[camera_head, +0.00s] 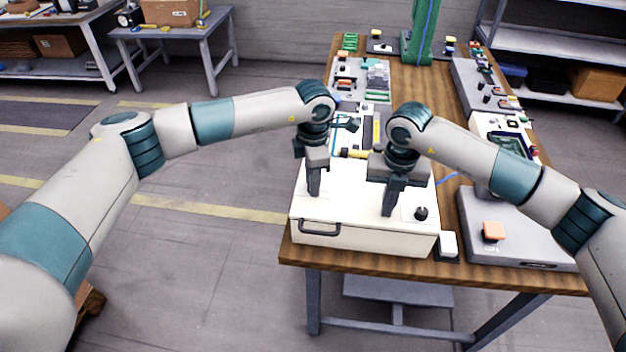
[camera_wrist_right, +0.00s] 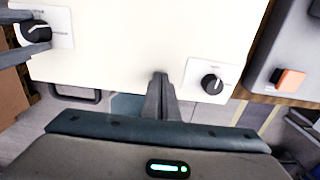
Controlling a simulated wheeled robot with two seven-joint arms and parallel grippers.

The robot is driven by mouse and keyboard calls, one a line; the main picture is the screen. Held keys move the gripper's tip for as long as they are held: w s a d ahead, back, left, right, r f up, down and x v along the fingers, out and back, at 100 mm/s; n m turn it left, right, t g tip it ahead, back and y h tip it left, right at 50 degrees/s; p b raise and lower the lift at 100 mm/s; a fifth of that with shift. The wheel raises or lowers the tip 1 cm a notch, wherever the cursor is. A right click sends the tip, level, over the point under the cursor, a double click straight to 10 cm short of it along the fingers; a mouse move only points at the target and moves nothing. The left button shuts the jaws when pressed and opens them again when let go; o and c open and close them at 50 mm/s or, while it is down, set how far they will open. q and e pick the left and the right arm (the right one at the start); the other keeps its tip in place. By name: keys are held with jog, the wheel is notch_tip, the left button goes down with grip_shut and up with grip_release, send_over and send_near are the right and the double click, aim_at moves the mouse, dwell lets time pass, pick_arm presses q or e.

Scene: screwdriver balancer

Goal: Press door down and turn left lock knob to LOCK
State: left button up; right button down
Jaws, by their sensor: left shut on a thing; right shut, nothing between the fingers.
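The white box (camera_head: 350,222) stands at the front of the wooden bench, its flat white door (camera_head: 352,198) facing up and looking closed. My left gripper (camera_head: 314,192) points down at the door's left side. In the right wrist view its fingers are around the black left lock knob (camera_wrist_right: 36,33), which sits on a pale plate; its label is too small to read. My right gripper (camera_head: 388,213) is shut and empty, pointing down at the door left of the right knob (camera_head: 420,213). Its fingertips (camera_wrist_right: 160,78) are at the door surface; whether they touch I cannot tell.
A dark handle (camera_head: 318,228) is on the box's front. A small white block (camera_head: 447,245) and a grey unit with an orange button (camera_head: 493,231) stand to the right. Panels and a green stand (camera_head: 418,40) fill the bench behind. Open floor lies left.

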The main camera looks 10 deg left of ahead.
pick_arm(q)
jog(key=m, duration=0.6)
jog(key=shift+m, duration=0.3)
pick_arm(e)
jog(key=shift+f, duration=0.1)
pick_arm(q)
jog(key=o, duration=1)
jog(key=shift+o, duration=0.2)
jog(key=shift+r, duration=0.1)
notch_tip(320, 180, up, 12)
jog(key=shift+s, duration=0.3)
